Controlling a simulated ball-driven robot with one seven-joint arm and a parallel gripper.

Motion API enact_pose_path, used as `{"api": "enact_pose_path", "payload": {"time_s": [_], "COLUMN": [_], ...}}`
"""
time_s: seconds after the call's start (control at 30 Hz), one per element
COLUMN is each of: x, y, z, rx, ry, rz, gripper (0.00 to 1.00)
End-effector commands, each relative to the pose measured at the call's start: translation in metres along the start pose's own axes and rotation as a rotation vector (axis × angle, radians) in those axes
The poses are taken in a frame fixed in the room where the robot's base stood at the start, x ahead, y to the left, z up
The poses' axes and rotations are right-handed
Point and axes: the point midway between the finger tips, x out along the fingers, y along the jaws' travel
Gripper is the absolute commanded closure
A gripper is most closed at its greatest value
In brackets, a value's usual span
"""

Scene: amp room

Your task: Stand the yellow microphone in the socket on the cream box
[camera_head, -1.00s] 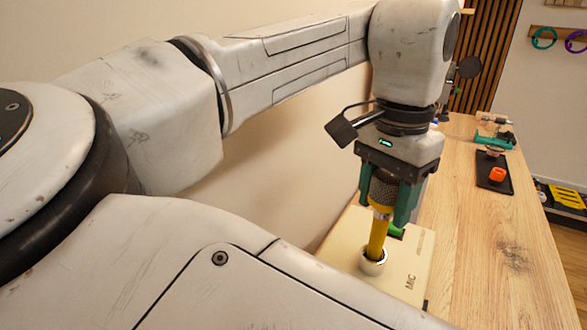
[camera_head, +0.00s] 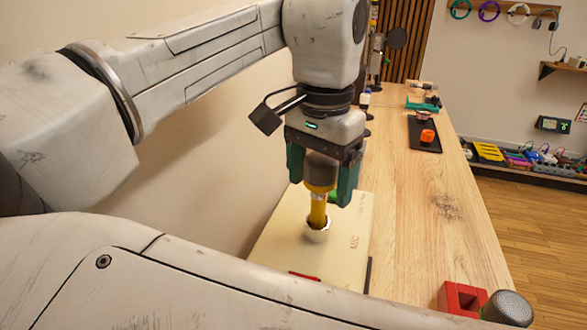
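The yellow microphone (camera_head: 318,212) stands about upright, grey head up, its lower end inside the pale ring socket (camera_head: 317,235) on the cream box (camera_head: 284,245). How deep it sits is hidden by the ring. My gripper (camera_head: 321,190) points down over it, with one green finger on each side of the grey head. The fingers are spread wider than the head and look open; the far sides of the head are hidden.
The cream box stands on a wooden bench (camera_head: 425,225) beside the wall. A red block (camera_head: 462,298) and a grey mesh microphone head (camera_head: 508,308) show at the lower right. A dark tray (camera_head: 425,137) with an orange item lies farther back. The bench between is clear.

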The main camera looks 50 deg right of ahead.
Motion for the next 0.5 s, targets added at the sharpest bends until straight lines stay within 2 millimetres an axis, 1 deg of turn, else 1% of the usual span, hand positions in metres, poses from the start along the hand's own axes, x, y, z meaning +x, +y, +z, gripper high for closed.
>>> {"api": "enact_pose_path", "payload": {"time_s": [0.27, 0.37, 0.47, 0.5], "x": [-0.001, -0.008, -0.023, -0.031], "y": [0.0, 0.0, 0.0, 0.0], "z": [0.0, 0.0, -0.001, -0.001], "rx": [0.0, 0.0, 0.0, 0.0], "ry": [0.0, 0.0, 0.001, 0.002], "rz": [0.0, -0.001, -0.001, -0.002], "gripper": [0.19, 0.19, 0.19, 0.19]}}
